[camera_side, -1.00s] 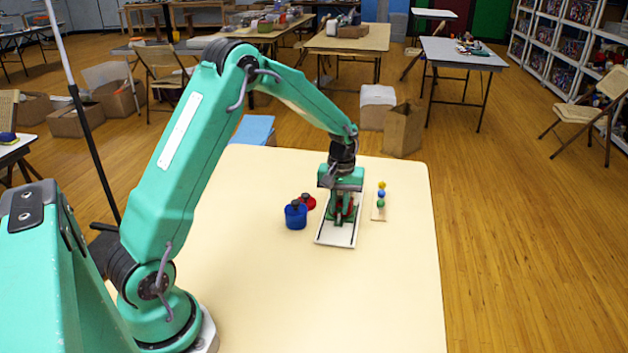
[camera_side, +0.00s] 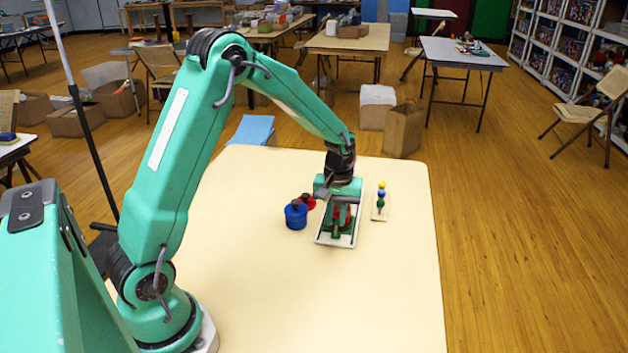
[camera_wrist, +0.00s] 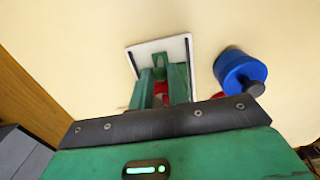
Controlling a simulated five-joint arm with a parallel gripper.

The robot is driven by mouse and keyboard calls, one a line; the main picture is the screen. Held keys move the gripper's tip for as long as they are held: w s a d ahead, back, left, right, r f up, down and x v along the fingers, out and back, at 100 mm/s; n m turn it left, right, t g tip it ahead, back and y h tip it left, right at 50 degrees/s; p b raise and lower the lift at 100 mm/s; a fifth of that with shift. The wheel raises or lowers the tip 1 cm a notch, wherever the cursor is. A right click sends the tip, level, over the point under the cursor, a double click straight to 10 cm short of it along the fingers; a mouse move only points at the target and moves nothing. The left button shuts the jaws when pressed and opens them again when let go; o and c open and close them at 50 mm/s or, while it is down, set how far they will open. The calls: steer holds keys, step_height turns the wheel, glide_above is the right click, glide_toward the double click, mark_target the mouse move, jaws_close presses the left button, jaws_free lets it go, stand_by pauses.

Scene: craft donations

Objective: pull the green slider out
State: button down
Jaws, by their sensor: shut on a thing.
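A small white board (camera_side: 325,238) with dark slots lies on the table, mostly under my gripper. In the wrist view, the fingers (camera_wrist: 160,77) stand on either side of the green slider (camera_wrist: 158,59), whose dark green end shows above the near part of the board (camera_wrist: 176,48). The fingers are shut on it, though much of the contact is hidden. Red parts (camera_wrist: 163,88) show between and beside the fingers, partly hidden.
A blue pot (camera_side: 296,217) with a dark knob and a smaller red piece (camera_side: 309,202) stand left of the board. A wooden strip with yellow, blue and green beads (camera_side: 381,194) stands to its right. The tabletop (camera_side: 330,300) in front is clear.

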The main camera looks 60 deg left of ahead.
steer(key=shift+s+d, duration=1.15)
steer(key=c, duration=1.4)
jaws_free()
steer(key=shift+c, duration=0.2)
steer(key=shift+r, duration=0.1)
step_height(320, 180, up, 7)
steer(key=shift+r, duration=0.15)
